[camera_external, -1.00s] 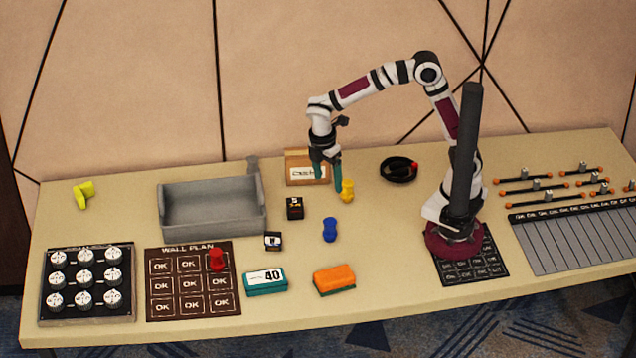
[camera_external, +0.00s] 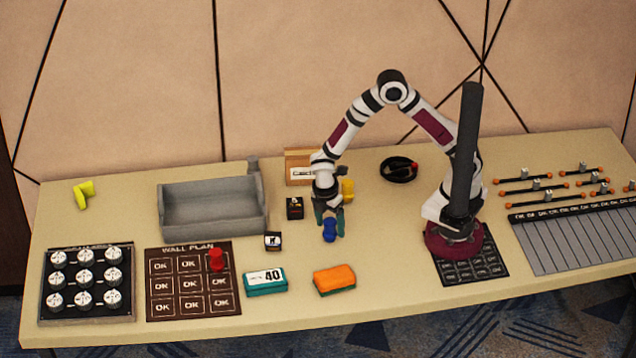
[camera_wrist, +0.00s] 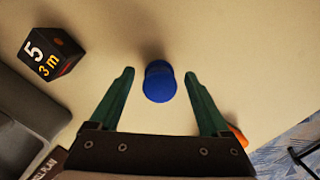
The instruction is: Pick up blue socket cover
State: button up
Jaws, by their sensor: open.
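The blue socket cover (camera_external: 329,230) stands on the table near its middle. In the wrist view the blue socket cover (camera_wrist: 159,82) shows from above as a round blue top, with a finger on each side and a gap to both. My gripper (camera_external: 330,222) is low over it in the external view, pointing down. In the wrist view my gripper (camera_wrist: 160,75) is open with its green fingers apart and nothing held. How far the fingertips are above the table I cannot tell.
A yellow piece (camera_external: 347,189) stands just behind my gripper. A black cube (camera_external: 295,208) is to the left, and an orange-topped block (camera_external: 334,280) lies in front. A grey bin (camera_external: 212,213) stands farther left. The table is clear to the right, up to my base.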

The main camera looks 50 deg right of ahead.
grip_shut()
dwell(0.3)
